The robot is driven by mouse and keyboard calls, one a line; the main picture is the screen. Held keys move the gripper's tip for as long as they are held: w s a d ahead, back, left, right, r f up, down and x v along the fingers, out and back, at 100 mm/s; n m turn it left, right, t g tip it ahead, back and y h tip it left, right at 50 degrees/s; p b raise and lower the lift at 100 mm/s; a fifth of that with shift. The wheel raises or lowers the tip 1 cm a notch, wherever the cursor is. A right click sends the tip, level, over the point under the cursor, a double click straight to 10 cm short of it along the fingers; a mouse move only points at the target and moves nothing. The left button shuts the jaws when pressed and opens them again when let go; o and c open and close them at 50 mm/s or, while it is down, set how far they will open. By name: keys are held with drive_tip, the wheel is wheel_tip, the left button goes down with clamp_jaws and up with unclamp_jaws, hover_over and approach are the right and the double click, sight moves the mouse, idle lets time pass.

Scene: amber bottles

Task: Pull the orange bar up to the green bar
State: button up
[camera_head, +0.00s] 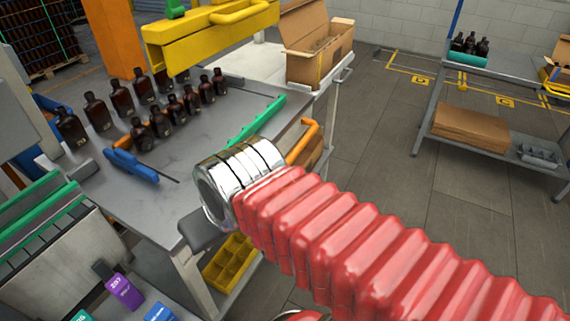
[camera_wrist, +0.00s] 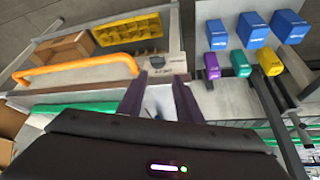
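The orange bar (camera_head: 303,142) is a bent handle at the table's right edge in the head view, partly hidden by my arm. In the wrist view the orange bar (camera_wrist: 75,69) lies left of my fingers, its right end close to the left fingertip. The green bar (camera_head: 257,121) runs along the tabletop near that edge; in the wrist view the green bar (camera_wrist: 75,107) lies below the orange one, with a gap between them. My gripper (camera_wrist: 160,78) has two dark fingers apart with nothing held. In the head view my arm's chrome and red sections hide most of it.
Several amber bottles (camera_head: 122,98) and a blue-handled tool (camera_head: 131,164) are on the table (camera_head: 190,170). A yellow machine part (camera_head: 200,42) hangs above. A yellow divided bin (camera_head: 229,264) sits below. Coloured boxes (camera_wrist: 239,62) stand to the right in the wrist view.

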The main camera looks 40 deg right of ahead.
drive_tip(key=shift+o, duration=0.5)
drive_tip(key=w+d+f+m+y, duration=0.4)
drive_tip(key=d, duration=0.3)
drive_tip(key=w+d+f+m+y, duration=0.3)
drive_tip(key=d+f+y, duration=0.1)
drive_tip(key=d, duration=0.2)
drive_tip(key=s+d+f+m+t+h, duration=0.1)
drive_tip(key=d+f+m+t, duration=0.1)
drive_tip(key=d, duration=0.9)
drive_tip(key=s+d+f+m+t+h, duration=0.1)
drive_tip(key=d+m+t, duration=0.4)
drive_tip(key=d, duration=0.7)
drive_tip(key=shift+s+f+t+h, duration=0.3)
drive_tip(key=shift+s+f+t, duration=0.2)
drive_tip(key=shift+t, duration=0.6)
drive_tip(key=shift+w, duration=0.1)
